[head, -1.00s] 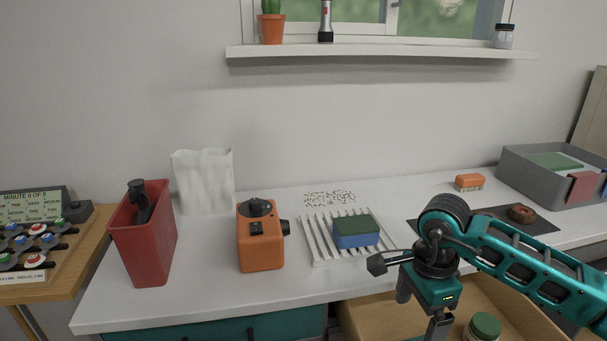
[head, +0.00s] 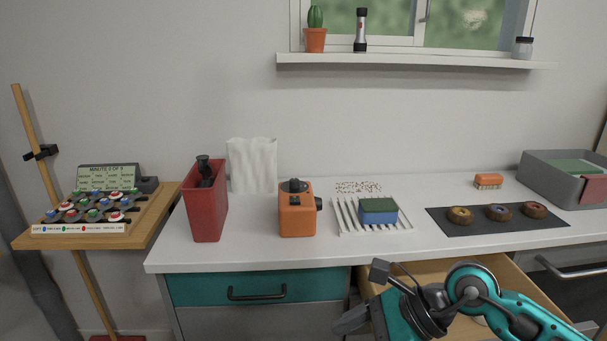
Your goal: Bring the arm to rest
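My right arm (head: 515,312) comes in from the lower right, teal and dark grey, low in front of the counter. It is over the open wooden drawer (head: 520,293). My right gripper (head: 350,319) points left near the bottom edge, beside the drawer's left side. Only part of its grey fingers shows, so I cannot tell how far apart they are. No held object is visible. My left gripper is not in view.
The white counter (head: 250,254) holds a red bin (head: 207,215), orange device (head: 297,215), white bag (head: 252,165), sponge (head: 378,212) on a rack, donuts on a dark mat (head: 445,226), brush (head: 488,181) and grey bin (head: 545,182). A side table (head: 150,231) stands left.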

